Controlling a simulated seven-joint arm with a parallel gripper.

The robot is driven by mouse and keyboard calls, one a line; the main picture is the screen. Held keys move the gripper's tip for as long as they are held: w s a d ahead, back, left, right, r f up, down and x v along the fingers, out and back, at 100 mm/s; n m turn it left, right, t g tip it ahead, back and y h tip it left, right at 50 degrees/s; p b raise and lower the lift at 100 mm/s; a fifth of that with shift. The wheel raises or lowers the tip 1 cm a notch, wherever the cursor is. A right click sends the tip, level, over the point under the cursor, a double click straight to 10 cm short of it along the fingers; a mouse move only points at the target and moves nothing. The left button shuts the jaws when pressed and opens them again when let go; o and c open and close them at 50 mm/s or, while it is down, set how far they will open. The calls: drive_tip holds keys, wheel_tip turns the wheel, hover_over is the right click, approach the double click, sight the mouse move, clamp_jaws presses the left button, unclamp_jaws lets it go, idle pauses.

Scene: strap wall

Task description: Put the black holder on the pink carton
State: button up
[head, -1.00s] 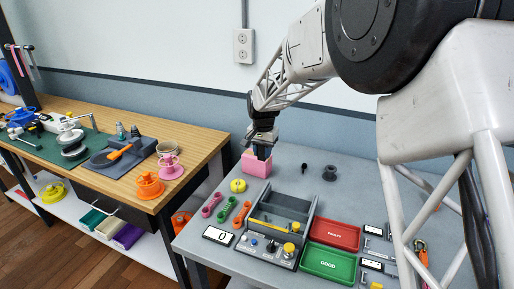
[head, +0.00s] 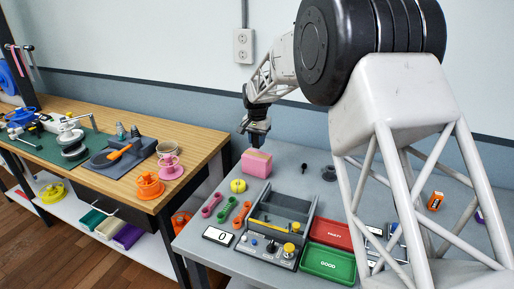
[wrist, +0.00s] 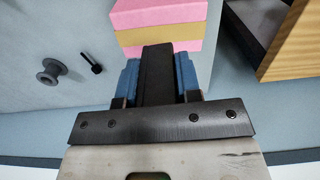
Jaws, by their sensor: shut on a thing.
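In the wrist view the carton (wrist: 160,14) is at the top, pink with a tan strip. My gripper (head: 257,143) is just above and behind the carton. In the wrist view its blue fingers (wrist: 158,78) are shut on the black holder (wrist: 157,72), whose far end overlaps the carton's near edge in the picture. I cannot tell whether they touch. The holder is hard to make out in the head view.
A dark spool (head: 329,173) and a small black knob (head: 304,168) stand right of the carton. A wooden bench (head: 125,150) stands left.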

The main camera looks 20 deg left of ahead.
sight(257, 147)
drive_tip(key=shift+f, duration=1.8)
drive_tip(key=shift+f, duration=0.15)
drive_tip(key=o, duration=1)
wheel_tip(257, 147, up, 12)
drive_tip(key=shift+r, duration=0.15)
